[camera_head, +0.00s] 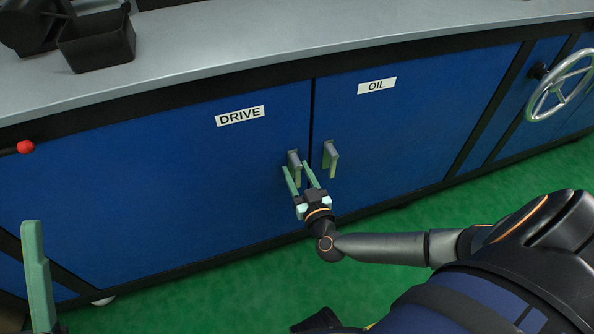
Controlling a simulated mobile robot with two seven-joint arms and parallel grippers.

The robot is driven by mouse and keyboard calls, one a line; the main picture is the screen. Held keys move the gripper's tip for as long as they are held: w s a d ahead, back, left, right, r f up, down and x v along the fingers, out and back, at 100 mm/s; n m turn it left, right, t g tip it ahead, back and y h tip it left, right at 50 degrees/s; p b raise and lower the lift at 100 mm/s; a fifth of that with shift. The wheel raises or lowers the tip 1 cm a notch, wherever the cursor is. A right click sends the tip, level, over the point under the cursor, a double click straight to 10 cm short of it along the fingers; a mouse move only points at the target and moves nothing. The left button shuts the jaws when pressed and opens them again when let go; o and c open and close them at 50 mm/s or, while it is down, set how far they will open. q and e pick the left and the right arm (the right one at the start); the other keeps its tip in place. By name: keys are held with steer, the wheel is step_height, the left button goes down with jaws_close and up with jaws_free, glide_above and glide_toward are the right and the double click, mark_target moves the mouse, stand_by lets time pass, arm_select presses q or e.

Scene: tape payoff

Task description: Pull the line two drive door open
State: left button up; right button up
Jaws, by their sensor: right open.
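The blue door labelled DRIVE (170,170) fills the left of the cabinet front and looks closed. Its grey handle (293,157) is near its right edge. My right gripper (296,168) is open, with its pale green fingertips to either side of the lower part of this handle. I cannot tell whether they touch it. One pale green finger of my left gripper (38,270) shows at the lower left edge; its other finger is not visible.
The OIL door (400,130) is just right, its handle (330,157) close to my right gripper. A handwheel (560,85) is at the far right, a red knob (25,147) at the left. A black bin (97,42) stands on the grey worktop (250,45). Green floor (480,205) lies in front.

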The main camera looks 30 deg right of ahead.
steer(key=shift+c, duration=0.2)
jaws_close()
stand_by(1.1)
